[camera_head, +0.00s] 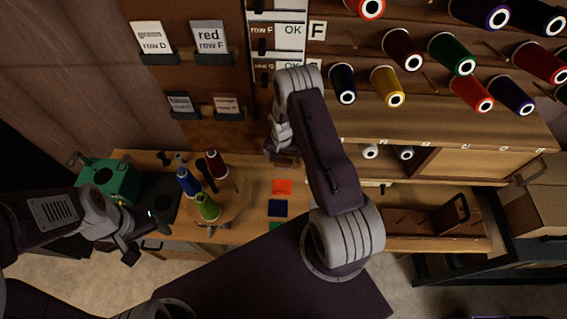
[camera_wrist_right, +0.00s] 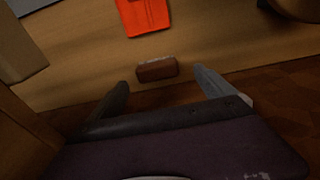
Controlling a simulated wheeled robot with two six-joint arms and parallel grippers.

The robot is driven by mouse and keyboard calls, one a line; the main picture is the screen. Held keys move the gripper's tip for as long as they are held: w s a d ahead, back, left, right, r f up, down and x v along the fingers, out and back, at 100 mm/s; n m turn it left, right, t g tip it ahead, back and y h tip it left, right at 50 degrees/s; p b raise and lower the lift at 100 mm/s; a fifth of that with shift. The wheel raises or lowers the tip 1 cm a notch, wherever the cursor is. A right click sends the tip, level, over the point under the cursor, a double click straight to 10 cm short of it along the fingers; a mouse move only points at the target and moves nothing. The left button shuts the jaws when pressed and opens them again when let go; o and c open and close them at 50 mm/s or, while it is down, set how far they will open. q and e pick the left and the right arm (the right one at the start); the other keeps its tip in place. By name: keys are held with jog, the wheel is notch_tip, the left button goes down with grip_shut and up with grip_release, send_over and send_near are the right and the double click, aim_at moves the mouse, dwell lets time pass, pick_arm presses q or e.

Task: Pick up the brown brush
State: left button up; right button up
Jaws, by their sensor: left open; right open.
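A small brown block with a paler top edge, which looks like the brown brush (camera_wrist_right: 157,69), lies on the wooden bench in the right wrist view, just below an orange card (camera_wrist_right: 143,14). My right gripper (camera_wrist_right: 160,78) is open and empty; its two fingers point toward the brush, one on each side in the picture. I cannot tell the height between them. In the head view my right gripper (camera_head: 281,150) is above the bench, partly hidden by its arm; I cannot make out the brush there. My left gripper (camera_head: 147,240) is open at the bench's left front.
The bench (camera_head: 240,222) carries colored cards, several thread spools (camera_head: 207,207) on a round stand, and a green machine (camera_head: 112,178) at left. A thread rack (camera_head: 440,105) rises behind. A tray with a brown holder (camera_head: 450,215) is at right.

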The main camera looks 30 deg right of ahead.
aim_at(284, 161)
jog(key=shift+f, duration=0.35)
jog(key=f, duration=0.1)
jog(key=f+p, duration=0.1)
jog(key=f, duration=0.1)
jog(key=shift+d+f+p, duration=0.25)
jog(key=shift+f+p, duration=0.05)
jog(key=shift+f, duration=0.1)
jog(key=shift+w+f, duration=0.1)
jog(key=shift+f, duration=0.25)
jog(key=c, duration=1.5)
jog(key=shift+o, duration=0.2)
jog(key=shift+r, duration=0.1)
